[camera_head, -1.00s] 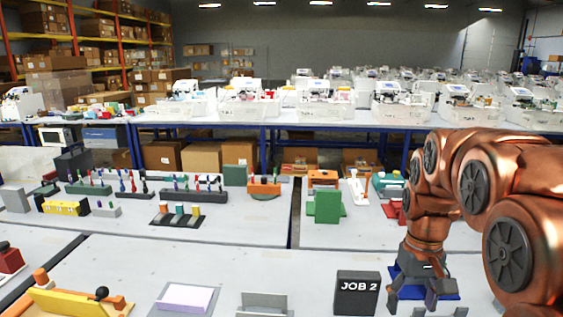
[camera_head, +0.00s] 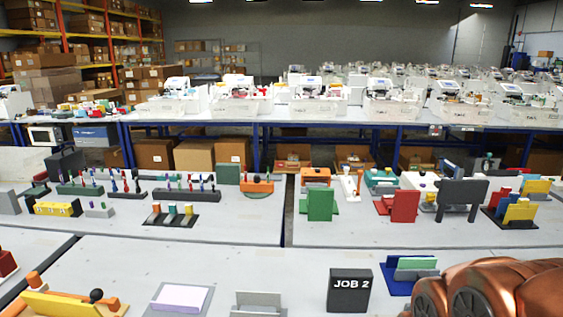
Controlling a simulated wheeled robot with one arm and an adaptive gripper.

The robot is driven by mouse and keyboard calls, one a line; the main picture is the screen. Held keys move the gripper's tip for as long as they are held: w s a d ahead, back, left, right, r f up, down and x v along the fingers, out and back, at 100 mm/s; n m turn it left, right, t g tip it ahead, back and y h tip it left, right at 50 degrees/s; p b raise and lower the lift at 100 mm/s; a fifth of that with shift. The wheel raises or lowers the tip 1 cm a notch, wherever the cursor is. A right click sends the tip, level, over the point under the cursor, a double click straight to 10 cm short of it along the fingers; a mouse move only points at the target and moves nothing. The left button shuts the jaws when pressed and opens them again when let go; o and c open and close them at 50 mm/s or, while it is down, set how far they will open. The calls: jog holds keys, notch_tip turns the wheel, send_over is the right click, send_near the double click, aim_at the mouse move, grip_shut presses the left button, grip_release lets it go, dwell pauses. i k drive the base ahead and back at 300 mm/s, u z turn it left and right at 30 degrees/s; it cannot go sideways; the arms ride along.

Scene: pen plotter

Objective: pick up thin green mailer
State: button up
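A thin green upright piece (camera_head: 415,264), which looks like the green mailer, stands in a blue holder (camera_head: 397,288) at the lower right, just right of the JOB 2 sign. Only copper links of my arm show, in the bottom right corner. My gripper is out of the picture, so whether it is open or holds anything is hidden.
A black JOB 2 block (camera_head: 349,291) stands left of the blue holder. A grey holder (camera_head: 258,304) and a tray with a lilac pad (camera_head: 182,299) lie further left. A thicker green stand (camera_head: 320,204) is on the table behind. Bare tabletop lies behind the holder.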

aim_at(423, 263)
jog(key=u, duration=0.05)
jog(key=k, duration=0.5)
jog(key=z, duration=0.25)
jog(key=i, duration=0.45)
jog(key=u, duration=2.5)
jog(key=k, duration=1.05)
jog(key=z, duration=1.25)
jog(key=i, duration=0.5)
